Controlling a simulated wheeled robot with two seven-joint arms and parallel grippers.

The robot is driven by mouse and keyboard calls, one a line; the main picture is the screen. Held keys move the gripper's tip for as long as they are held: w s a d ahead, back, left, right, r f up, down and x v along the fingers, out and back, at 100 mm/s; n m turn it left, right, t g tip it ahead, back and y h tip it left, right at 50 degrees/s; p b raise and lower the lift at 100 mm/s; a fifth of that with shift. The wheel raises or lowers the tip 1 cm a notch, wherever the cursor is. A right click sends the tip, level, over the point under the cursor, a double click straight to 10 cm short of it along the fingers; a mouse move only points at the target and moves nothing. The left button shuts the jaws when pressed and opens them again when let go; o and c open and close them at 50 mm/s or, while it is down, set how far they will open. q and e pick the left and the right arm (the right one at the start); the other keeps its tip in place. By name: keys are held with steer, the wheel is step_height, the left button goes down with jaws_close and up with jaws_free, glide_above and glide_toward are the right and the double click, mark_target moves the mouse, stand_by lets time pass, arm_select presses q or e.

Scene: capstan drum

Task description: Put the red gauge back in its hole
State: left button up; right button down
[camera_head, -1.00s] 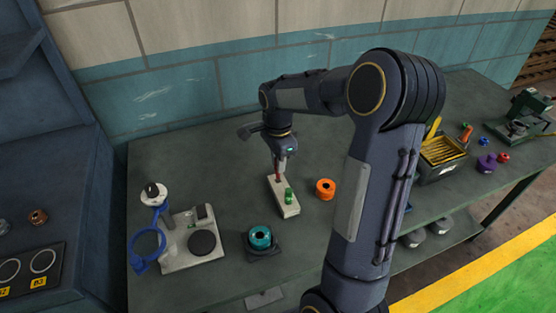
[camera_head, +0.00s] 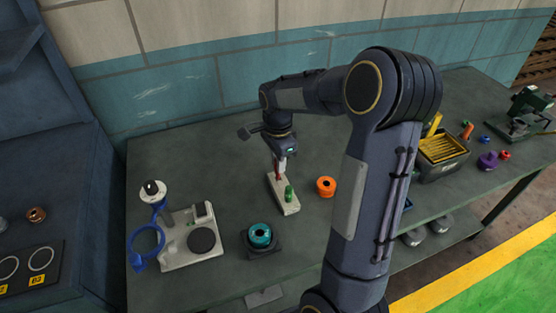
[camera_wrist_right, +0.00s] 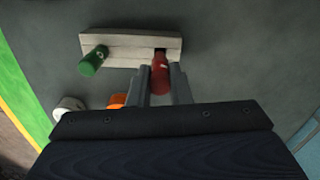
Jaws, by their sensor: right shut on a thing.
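The red gauge (camera_wrist_right: 160,75) is between the two fingers of my right gripper (camera_wrist_right: 161,88), which is shut on it. Its far end is at the dark square hole (camera_wrist_right: 160,53) near one end of the pale block (camera_wrist_right: 124,46). I cannot tell whether the tip is inside the hole. In the head view the red gauge (camera_head: 278,178) stands at the block's (camera_head: 287,208) far end, under my right gripper (camera_head: 280,168). A green gauge (camera_wrist_right: 93,61) stands in the block's other end, also seen in the head view (camera_head: 289,193). My left gripper is not in view.
A teal drum (camera_head: 260,235) on a dark base is in front. A pale fixture with a blue ring (camera_head: 147,241) stands left. A yellow-filled bin (camera_head: 442,150) is right. Table behind the block is clear.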

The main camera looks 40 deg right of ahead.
steer(key=shift+f+b, duration=0.75)
steer(key=shift+f, duration=0.6)
stand_by(1.8)
stand_by(0.3)
steer(key=c, duration=1.3)
jaws_free()
steer(key=shift+o, duration=0.2)
step_height(320, 180, up, 8)
steer(key=shift+f, duration=0.1)
